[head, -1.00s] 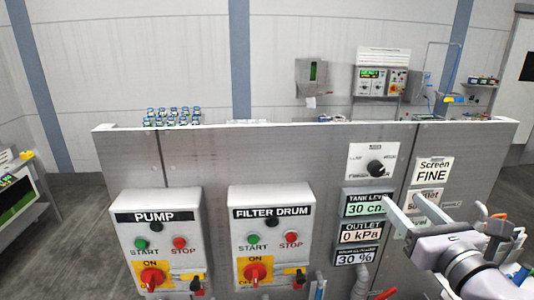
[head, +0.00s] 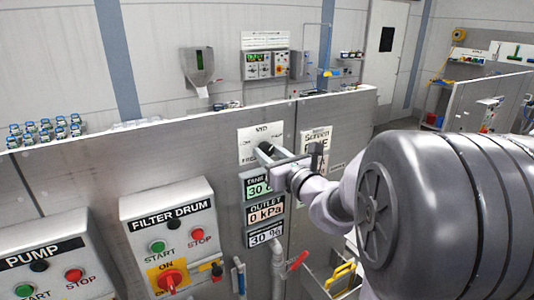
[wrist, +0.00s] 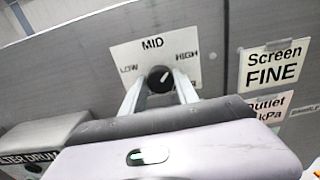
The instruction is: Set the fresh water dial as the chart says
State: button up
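The dial is a black round knob (wrist: 160,79) on a white plate marked LOW, MID and HIGH (wrist: 155,52) in the wrist view. A light mark on the knob points up and to the right, between MID and HIGH. My gripper (wrist: 160,92) has its two fingers apart, one on each side of the knob; whether they touch it I cannot tell. In the head view my gripper (head: 272,156) is at the plate (head: 252,142) and partly covers the knob (head: 264,148). No chart can be read clearly here.
Below the plate are TANK, OUTLET 0 kPa (head: 265,212) and 30 % displays. A Screen FINE label (wrist: 273,65) is to the right. The FILTER DRUM box (head: 172,230) and PUMP box (head: 50,265) stand left. A pipe and red lever (head: 298,261) are below.

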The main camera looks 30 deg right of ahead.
grip_shut()
jog(key=shift+f+n+b, duration=0.1)
jog(key=shift+n+b, duration=0.2)
jog(key=shift+b, duration=0.25)
jog(key=n+b, duration=0.1)
jog(key=b, duration=0.1)
jog(key=n+b, duration=0.2)
jog(key=b, duration=0.1)
jog(key=shift+d+f+n, duration=0.1)
jog(key=shift+f+n, duration=0.1)
jog(key=shift+n, duration=0.1)
jog(key=n+b, duration=0.2)
jog(key=b, duration=0.2)
jog(key=shift+n+b, duration=0.3)
jog(key=shift+n, duration=0.1)
jog(key=shift+r+n+b, duration=0.25)
jog(key=shift+n+b, duration=0.65)
jog(key=shift+b, duration=0.25)
jog(key=o, duration=0.6)
grip_release()
jog(key=shift+r, duration=0.1)
